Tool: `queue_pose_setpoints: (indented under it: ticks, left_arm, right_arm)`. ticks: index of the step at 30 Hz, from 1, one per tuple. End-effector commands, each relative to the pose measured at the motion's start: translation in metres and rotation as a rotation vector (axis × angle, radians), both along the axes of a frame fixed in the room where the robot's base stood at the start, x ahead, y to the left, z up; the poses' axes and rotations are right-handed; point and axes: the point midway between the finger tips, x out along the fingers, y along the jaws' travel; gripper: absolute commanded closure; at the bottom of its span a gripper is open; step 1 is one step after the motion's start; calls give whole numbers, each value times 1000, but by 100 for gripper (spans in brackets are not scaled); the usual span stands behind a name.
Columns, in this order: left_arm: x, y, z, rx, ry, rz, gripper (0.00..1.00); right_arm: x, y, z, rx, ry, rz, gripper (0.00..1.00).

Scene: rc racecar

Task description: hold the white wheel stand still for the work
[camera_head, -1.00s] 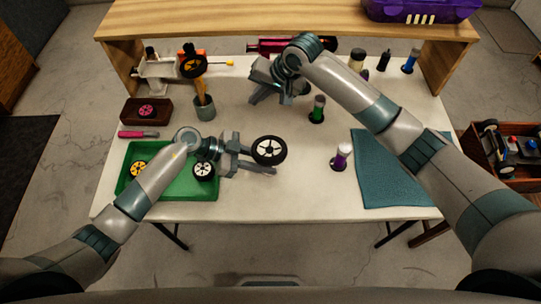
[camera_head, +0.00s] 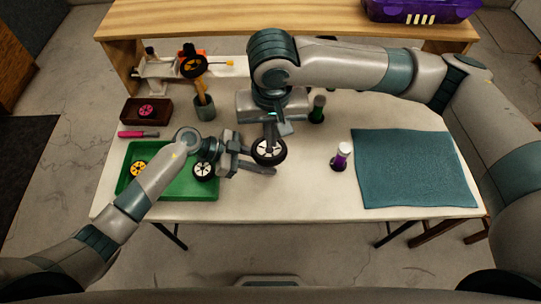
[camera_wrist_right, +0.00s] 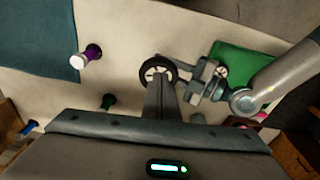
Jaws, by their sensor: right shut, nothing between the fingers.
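A black wheel with white spokes (camera_head: 268,151) is raised near the middle of the table; it also shows in the right wrist view (camera_wrist_right: 158,69). Any stand beneath it is hidden by the wheel and my left gripper. My left gripper (camera_head: 252,163) is beside and partly under this wheel, and shows in the right wrist view (camera_wrist_right: 195,88). I cannot tell whether its fingers grip a stand. My right gripper (camera_head: 272,137) is shut and empty, its fingertips pointing down at the wheel's far edge. I cannot tell whether they touch it.
A green tray (camera_head: 182,190) holds a yellow wheel (camera_head: 138,169) and a white-hubbed wheel (camera_head: 203,169). A teal mat (camera_head: 415,170) lies at the right.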

Motion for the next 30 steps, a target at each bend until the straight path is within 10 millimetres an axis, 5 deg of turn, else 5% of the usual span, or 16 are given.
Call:
queue_pose_setpoints:
  ticks: [14, 30]
  left_arm:
    - [-1, 0, -1, 1, 1, 0, 96]
    - [-1, 0, -1, 1, 1, 0, 96]
  right_arm:
    - [1, 1, -9, 2, 1, -1, 100]
    - [7, 1, -59, 2, 0, -2, 100]
